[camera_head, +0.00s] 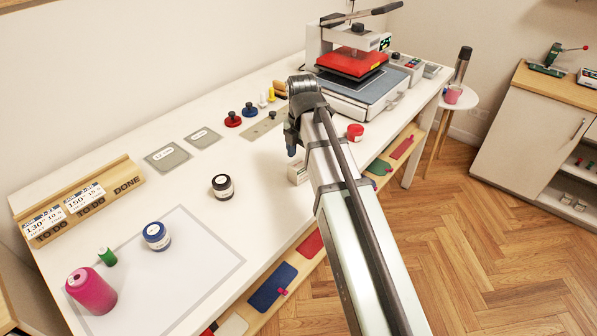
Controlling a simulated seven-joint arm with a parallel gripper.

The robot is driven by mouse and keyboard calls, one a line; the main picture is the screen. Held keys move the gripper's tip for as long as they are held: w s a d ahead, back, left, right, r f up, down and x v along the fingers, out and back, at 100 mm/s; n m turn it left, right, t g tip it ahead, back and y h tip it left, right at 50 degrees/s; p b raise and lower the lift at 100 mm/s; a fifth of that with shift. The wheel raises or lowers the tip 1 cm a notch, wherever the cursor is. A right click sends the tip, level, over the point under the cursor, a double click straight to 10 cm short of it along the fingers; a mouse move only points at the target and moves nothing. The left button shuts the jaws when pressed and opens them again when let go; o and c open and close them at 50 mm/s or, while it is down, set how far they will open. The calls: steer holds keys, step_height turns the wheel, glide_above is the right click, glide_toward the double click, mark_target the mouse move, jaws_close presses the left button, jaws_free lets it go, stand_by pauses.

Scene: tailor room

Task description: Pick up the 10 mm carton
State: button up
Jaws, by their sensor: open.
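A small white box (296,173), which may be the carton, stands on the white table just left of my arm. My arm hides part of it, and no size marking on it can be read. My gripper (291,150) hangs over the table behind the box, pointing down. It is open, and nothing shows between its fingers. The fingers are small and partly hidden by my wrist.
A heat press (352,70) stands at the back.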

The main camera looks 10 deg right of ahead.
mark_target(301, 162)
steer(key=shift+s+f, duration=0.15)
steer(key=shift+f, duration=1.05)
steer(key=shift+s+f, duration=0.15)
steer(key=shift+f, duration=1)
steer(key=c, duration=1.1)
